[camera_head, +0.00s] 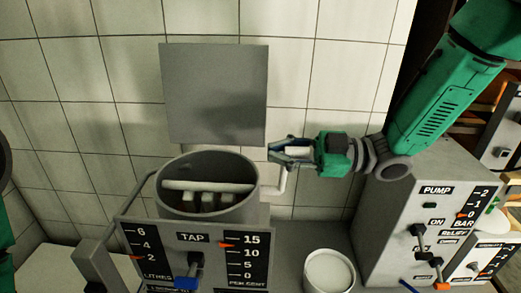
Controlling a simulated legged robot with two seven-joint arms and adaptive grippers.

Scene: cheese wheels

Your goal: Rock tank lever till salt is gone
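The grey round tank (163,205) stands at the middle left, open at the top. A pale bar (190,185) crosses its inside above several pale blocks (208,198). The white bent tank lever (282,182) rises at the tank's right side. My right gripper (286,150) is at the lever's top, with its fingers above and below a white piece that looks like the lever's handle. The percent scale (252,262) has an orange pointer (228,244) just under 15. No loose salt can be made out. My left gripper is out of view; only a bit of the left arm shows.
The front panel (212,245) carries the tap (193,263) and a litres scale. A white-filled round pot (328,271) stands right of it. The pump box (390,215) with levers stands further right. A grey plate (213,95) hangs on the tiled wall.

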